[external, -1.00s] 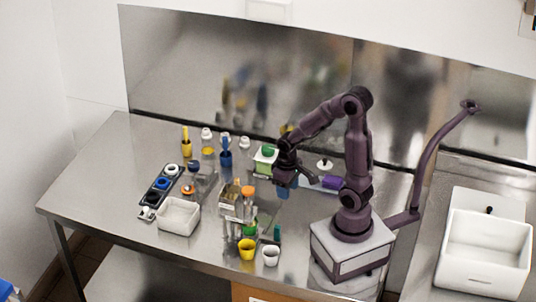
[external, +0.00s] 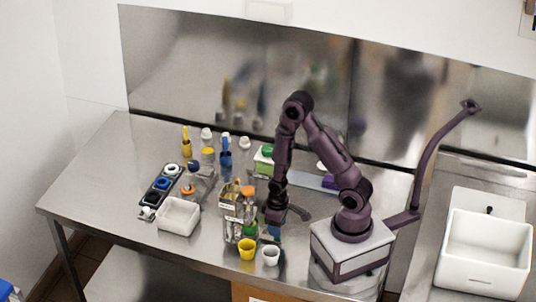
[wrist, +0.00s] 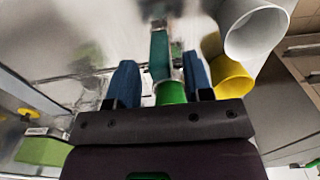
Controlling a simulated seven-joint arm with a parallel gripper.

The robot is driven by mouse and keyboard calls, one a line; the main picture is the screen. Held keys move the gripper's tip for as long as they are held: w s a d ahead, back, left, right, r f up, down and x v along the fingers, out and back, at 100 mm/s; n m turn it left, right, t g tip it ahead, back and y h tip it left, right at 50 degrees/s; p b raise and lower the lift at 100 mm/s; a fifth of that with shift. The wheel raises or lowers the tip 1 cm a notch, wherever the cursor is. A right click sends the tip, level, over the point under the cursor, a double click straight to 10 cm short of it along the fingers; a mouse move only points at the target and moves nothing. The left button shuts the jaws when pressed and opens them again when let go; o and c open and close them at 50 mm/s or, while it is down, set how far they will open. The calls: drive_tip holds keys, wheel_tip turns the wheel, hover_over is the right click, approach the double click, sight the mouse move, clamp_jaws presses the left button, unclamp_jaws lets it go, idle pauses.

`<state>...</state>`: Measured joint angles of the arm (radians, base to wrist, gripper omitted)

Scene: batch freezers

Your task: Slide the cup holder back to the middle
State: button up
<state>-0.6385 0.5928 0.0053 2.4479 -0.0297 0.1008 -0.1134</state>
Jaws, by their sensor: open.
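My gripper (external: 274,228) points down near the front of the table, just behind the white cup (external: 270,255). In the wrist view its two blue fingers (wrist: 159,66) are apart, with a teal upright piece (wrist: 160,52) and a green piece (wrist: 171,92) showing between them. Whether the fingers touch either piece cannot be told. A clear, metallic-looking stand (external: 233,231), possibly the cup holder, is left of the gripper and behind the yellow cup (external: 246,249). Its outline is hard to make out. Both cups also show right of the fingers in the wrist view, yellow (wrist: 232,80) and white (wrist: 258,32).
A white tub (external: 178,217) and a dark rack with round pieces (external: 161,184) stand at the left. Several bottles, one blue (external: 225,160), stand at the back. The table's far left is clear.

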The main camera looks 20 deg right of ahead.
drive_tip(key=shift+f, duration=1.65)
drive_tip(key=shift+c, duration=0.5)
clamp_jaws()
